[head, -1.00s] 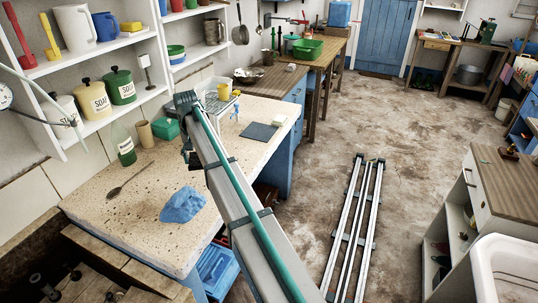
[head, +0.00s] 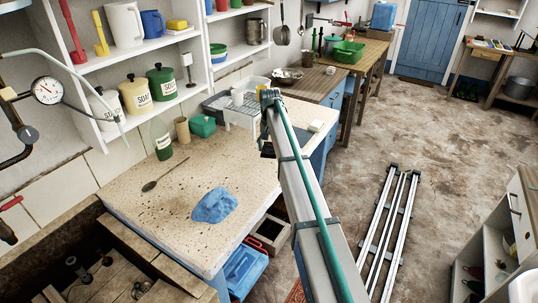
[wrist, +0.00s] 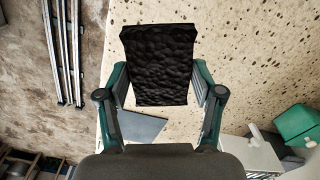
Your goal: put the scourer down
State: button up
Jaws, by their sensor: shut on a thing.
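The scourer is a black, bumpy block (wrist: 158,62) in the wrist view. My gripper (wrist: 158,88) is shut on it, with one green-sided finger against each side. Behind it in that view lies the speckled stone top (wrist: 230,75), and a grey flat slab (wrist: 143,127) shows partly below it. How far the scourer is above the stone cannot be told.
A blue cloth (head: 214,205) and a spoon (head: 164,174) lie on the near stone top. A dish rack (head: 240,118), green box (head: 202,126) and green bottle (head: 161,140) stand along the wall. A pale block (head: 316,126) lies right of my arm. Rails (head: 392,230) lie on the floor.

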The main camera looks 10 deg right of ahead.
jog(key=p, duration=0.2)
send_over(268, 161)
notch_tip(268, 161, down, 6)
jog(key=shift+r, duration=0.1)
jog(key=shift+s+f+p, duration=0.1)
jog(key=shift+f+p, duration=0.45)
jog(key=shift+f, duration=1.05)
jog(key=shift+f, duration=0.1)
jog(key=o, duration=1.1)
notch_tip(268, 161, up, 12)
jog(key=b, duration=0.3)
